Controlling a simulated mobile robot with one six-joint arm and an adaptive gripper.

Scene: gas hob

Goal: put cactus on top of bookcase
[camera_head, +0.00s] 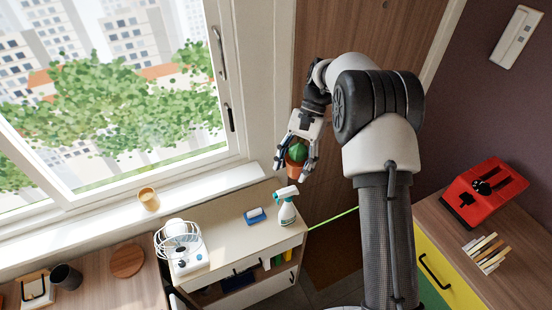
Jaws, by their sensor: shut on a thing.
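The cactus (298,152) is a small round green plant in a terracotta pot (292,170). My gripper (296,165) is shut on it and holds it in the air, in front of the brown door and just right of the window frame. The fingers cover parts of the pot's sides. A low cabinet with a pale top (225,228) stands below and to the left of the gripper; it may be the bookcase, with a partly open front holding a few items. The cactus is apart from its top.
On the pale top are a spray bottle (286,208), a blue sponge-like item (254,215) and a white wire-caged device (183,249). A cup (148,199) stands on the sill. A red device (483,190) sits on the right cabinet. The pale top's middle has free room.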

